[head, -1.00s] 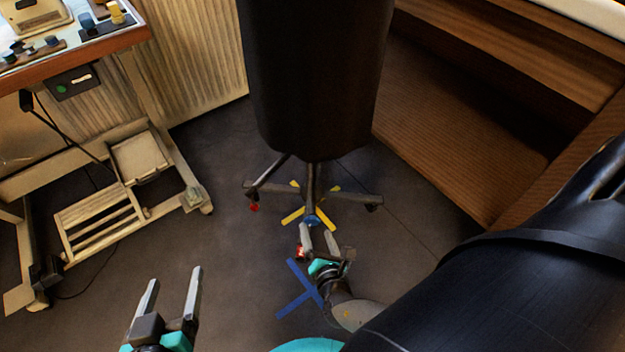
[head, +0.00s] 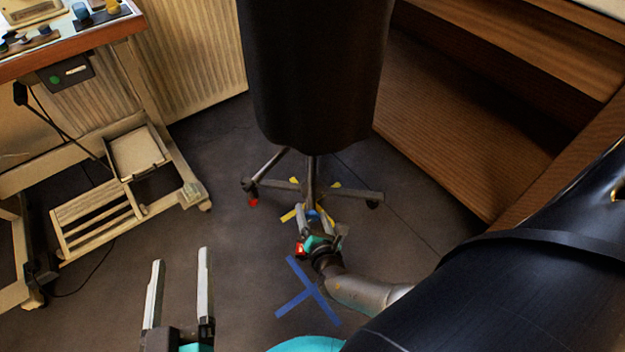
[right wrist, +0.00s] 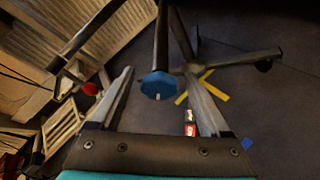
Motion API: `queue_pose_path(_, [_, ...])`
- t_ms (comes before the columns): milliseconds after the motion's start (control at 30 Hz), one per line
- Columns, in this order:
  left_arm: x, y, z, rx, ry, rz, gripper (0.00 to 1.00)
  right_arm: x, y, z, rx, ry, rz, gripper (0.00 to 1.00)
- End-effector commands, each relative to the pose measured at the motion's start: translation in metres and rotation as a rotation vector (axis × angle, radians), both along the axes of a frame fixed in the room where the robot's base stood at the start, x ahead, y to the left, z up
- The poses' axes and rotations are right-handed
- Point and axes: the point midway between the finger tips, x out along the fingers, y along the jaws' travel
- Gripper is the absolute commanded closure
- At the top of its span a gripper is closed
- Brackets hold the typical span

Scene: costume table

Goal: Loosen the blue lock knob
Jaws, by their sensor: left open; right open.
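The blue lock knob (right wrist: 158,86) sits on the pole of the black stand and faces my right wrist camera. In the head view it is small and partly hidden by my right gripper (head: 313,210). My right gripper is open, with one finger on either side of the knob in the right wrist view (right wrist: 158,76); I cannot tell whether they touch it. My left gripper (head: 181,258) is open and empty over the floor at lower left. The stand carries a large black form (head: 313,75) on splayed legs (head: 350,194).
A red part (head: 253,203) shows by the stand's left leg. Yellow tape (head: 289,215) and a blue tape cross (head: 305,292) mark the floor. A wheeled table frame (head: 165,170) stands left, wooden steps (head: 460,140) right.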

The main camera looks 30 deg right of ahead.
Motion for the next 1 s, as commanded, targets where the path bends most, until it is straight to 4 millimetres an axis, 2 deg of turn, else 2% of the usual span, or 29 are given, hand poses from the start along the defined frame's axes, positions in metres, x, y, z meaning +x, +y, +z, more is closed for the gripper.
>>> queue_pose_path(233, [-0.0003,-0.0002,0.0002,-0.002,-0.002,-0.001,0.22,0.0003,0.0001,0.0001,0.000,0.000,0.000,0.20])
queue_pose_path(900, [0.0000,-0.0001,-0.0003,0.000,0.000,0.000,0.22,0.0000,0.0000,0.0000,0.000,0.000,0.000,0.95])
queue_pose_path(1000, [0.0000,-0.0001,-0.0003,0.000,0.000,0.000,0.22,0.0000,-0.0001,-0.0001,0.000,0.000,0.000,1.00])
